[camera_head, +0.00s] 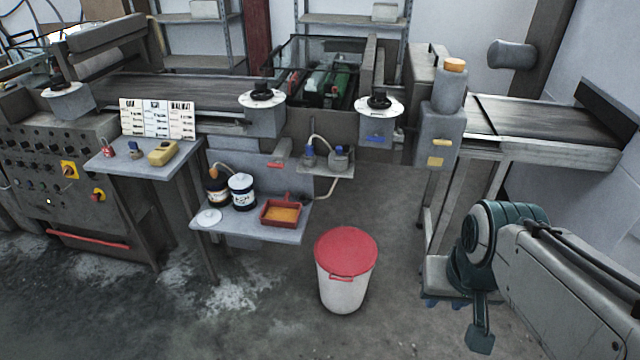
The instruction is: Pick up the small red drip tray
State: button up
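The small red drip tray (266,220) sits on the low grey shelf (240,232), near its right end. It is a shallow rectangular tray with an orange-yellow content and a short upright part at its back right. My gripper (468,318) hangs low at the right, beyond the red-lidded bin and well apart from the tray. It is seen partly from behind, and my arm hides some of it. Whether its fingers are open or shut does not show clearly.
A white bin with a red lid (345,250) stands on the floor between tray and gripper. White-and-dark cans (242,192) stand left of the tray. A small ledge with pots (325,168) juts out above right. Floor in front is clear.

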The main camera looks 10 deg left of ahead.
aim_at(285, 213)
jog(key=u, duration=0.1)
jog(key=i, duration=0.85)
jog(key=u, duration=0.45)
